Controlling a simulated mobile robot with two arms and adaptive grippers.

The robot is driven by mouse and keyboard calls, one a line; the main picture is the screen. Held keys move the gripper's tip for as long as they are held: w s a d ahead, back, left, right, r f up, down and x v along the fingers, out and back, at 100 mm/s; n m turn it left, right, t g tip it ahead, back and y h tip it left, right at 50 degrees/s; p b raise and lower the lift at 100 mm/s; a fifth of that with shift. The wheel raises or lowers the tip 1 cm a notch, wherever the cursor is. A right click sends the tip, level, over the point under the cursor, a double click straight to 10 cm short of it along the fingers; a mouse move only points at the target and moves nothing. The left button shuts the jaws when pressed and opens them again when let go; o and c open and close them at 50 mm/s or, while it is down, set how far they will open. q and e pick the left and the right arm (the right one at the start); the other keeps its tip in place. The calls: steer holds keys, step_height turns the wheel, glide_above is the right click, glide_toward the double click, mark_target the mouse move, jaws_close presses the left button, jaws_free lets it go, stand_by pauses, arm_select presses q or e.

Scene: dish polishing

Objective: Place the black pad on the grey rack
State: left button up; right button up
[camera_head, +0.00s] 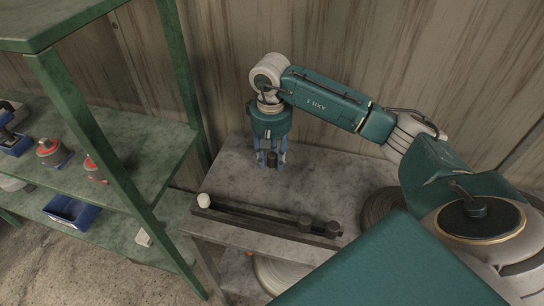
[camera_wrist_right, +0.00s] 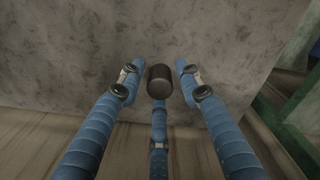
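A small black pad (camera_head: 271,160), a short dark cylinder, is at the back of the grey table, between the blue fingers of my right gripper (camera_head: 271,158). In the right wrist view the black pad (camera_wrist_right: 158,80) sits in the middle of the right gripper (camera_wrist_right: 157,85), with visible gaps to the two side fingers. The third finger is partly hidden behind the pad. The gripper is open around it. My left gripper is not in view.
The grey table (camera_head: 235,165) is bare between pad and rack. A green shelf unit (camera_head: 100,140) stands close on the left, with red-topped items (camera_head: 50,150) and a blue bin (camera_head: 72,212). A round grey disc (camera_head: 380,207) is at the table's right. A wooden wall (camera_head: 225,60) rises behind.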

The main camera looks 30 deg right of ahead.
mark_target(271, 155)
steer(key=shift+r, duration=0.45)
step_height(271, 155, up, 10)
steer(key=shift+a+f+b, duration=0.1)
steer(key=shift+b, duration=1.15)
steer(key=shift+s+r, duration=0.1)
steer(key=shift+r, duration=0.65)
